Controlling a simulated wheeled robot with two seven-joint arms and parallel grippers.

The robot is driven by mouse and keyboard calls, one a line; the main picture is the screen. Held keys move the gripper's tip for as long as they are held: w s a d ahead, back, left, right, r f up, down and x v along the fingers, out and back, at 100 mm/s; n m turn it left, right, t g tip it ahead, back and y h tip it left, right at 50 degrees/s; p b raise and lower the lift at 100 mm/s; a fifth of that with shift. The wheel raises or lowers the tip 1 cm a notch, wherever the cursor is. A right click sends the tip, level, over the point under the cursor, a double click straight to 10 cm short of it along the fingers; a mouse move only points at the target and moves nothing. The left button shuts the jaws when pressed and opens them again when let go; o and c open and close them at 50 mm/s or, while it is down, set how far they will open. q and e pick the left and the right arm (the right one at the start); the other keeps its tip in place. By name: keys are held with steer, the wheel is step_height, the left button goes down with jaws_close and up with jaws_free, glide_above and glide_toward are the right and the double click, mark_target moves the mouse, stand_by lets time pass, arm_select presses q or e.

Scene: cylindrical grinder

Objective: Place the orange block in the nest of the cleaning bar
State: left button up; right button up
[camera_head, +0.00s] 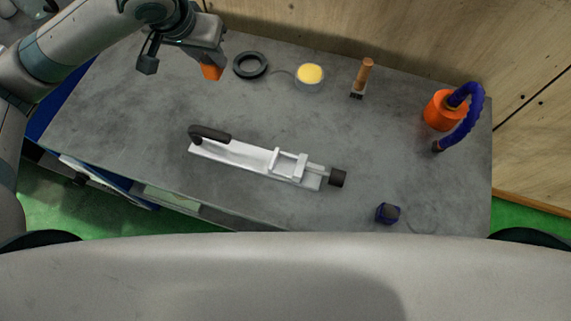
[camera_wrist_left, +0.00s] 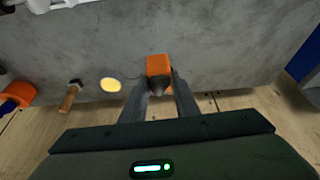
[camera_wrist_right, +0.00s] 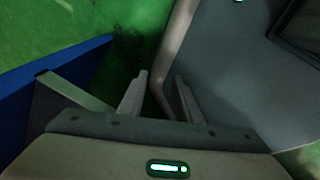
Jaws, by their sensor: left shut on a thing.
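The orange block (camera_head: 211,72) is held between the fingertips of my left gripper (camera_head: 208,66), over the back left part of the table. In the left wrist view the block (camera_wrist_left: 158,64) sits at the tips of both fingers of the left gripper (camera_wrist_left: 158,79). The cleaning bar (camera_head: 237,154) is a long pale bar lying on the table's middle, with a black handle at its left end and a dark knob at its right end. A white raised frame (camera_head: 288,163) stands on its right half. My right gripper (camera_wrist_right: 158,82) is open and empty, away from the table.
Along the back of the grey table (camera_head: 130,120) are a black ring (camera_head: 250,53), a yellow-filled dish (camera_head: 310,75), a wooden-handled brush (camera_head: 364,77) and an orange pot with a blue hose (camera_head: 445,110). A dark blue piece (camera_head: 387,213) lies at front right. The table between block and bar is clear.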

arm_select(q)
steer(key=s+d+f+m+g+h, duration=0.1)
steer(key=s+d+m+g, duration=0.1)
steer(key=s+d+m, duration=0.4)
steer(key=s+d+f+m+g+h, duration=0.1)
steer(key=s+d+m, duration=0.5)
steer(key=d, duration=0.6)
steer(key=s+d+f+m+g+h, duration=0.1)
steer(key=s+d+f+m+g, duration=0.1)
steer(key=s+d+m, duration=0.4)
steer(key=d, duration=0.3)
steer(key=shift+s+m+g+b, duration=0.15)
steer(key=shift+m+g+b, duration=0.15)
steer(key=shift+g, duration=0.1)
arm_select(e)
steer(key=shift+a+f, duration=0.15)
steer(key=shift+f, duration=0.2)
